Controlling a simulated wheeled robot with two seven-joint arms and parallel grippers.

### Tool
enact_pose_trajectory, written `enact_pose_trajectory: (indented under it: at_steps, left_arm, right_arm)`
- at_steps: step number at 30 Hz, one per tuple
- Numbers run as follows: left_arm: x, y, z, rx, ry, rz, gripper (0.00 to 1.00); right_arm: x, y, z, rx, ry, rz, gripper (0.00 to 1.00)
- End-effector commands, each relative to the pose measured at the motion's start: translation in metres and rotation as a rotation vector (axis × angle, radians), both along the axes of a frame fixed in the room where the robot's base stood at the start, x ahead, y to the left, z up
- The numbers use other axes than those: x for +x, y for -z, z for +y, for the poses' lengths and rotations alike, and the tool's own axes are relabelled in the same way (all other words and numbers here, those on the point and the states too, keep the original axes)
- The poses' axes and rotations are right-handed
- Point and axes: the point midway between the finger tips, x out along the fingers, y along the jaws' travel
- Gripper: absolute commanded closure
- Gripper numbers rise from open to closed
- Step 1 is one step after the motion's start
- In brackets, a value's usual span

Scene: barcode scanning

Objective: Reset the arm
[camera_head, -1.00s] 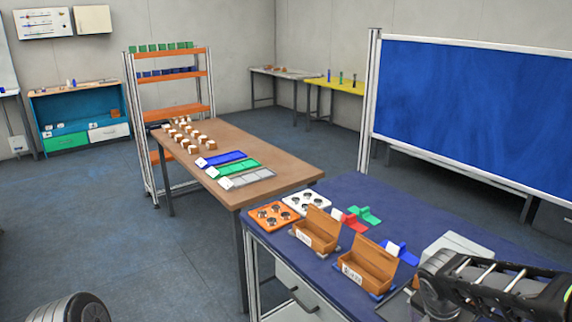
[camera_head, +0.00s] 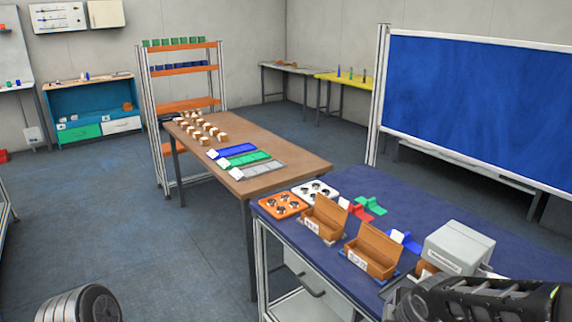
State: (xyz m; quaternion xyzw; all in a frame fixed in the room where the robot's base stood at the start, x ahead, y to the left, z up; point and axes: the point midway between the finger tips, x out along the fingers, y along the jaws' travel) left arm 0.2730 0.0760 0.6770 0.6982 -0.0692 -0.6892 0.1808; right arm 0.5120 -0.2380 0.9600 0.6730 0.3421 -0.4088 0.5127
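A dark arm of mine (camera_head: 480,298) comes in at the bottom right, in front of the blue-topped table (camera_head: 450,208). It is cut off by the picture's edges and its fingers do not show. A ribbed round dark part (camera_head: 80,305) at the bottom left seems to be part of my body. My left gripper does not show. A grey box-shaped device (camera_head: 458,247) stands on the blue table just behind the dark arm.
Two open brown boxes (camera_head: 325,217) (camera_head: 373,252), an orange tray (camera_head: 283,205), a white tray (camera_head: 315,189) and coloured holders (camera_head: 370,206) stand on the blue table. A brown table (camera_head: 285,165) with small boxes adjoins it behind.

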Motion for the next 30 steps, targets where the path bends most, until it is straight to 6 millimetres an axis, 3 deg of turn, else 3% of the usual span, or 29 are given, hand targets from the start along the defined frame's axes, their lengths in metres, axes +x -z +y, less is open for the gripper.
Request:
enact_pose_trajectory:
  at_steps: [5,9,13,16,20,30]
  left_arm:
    - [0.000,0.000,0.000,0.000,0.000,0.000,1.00]
    - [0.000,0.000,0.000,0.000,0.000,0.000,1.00]
    - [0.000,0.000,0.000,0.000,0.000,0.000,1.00]
    - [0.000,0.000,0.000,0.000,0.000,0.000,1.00]
    - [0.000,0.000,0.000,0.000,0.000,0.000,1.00]
    - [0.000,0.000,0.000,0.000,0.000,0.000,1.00]
  right_arm:
    - [-0.022,0.094,0.084,0.481,0.530,0.115,0.00]
    - [-0.082,0.184,0.128,0.727,1.059,0.298,0.00]
    - [-0.153,0.241,0.144,0.727,1.323,0.434,0.00]
    - [-0.198,0.264,0.153,0.668,1.373,0.525,0.00]
    - [-0.233,0.280,0.161,0.620,1.388,0.602,0.00]
    - [-0.240,0.284,0.162,0.610,1.392,0.619,0.00]
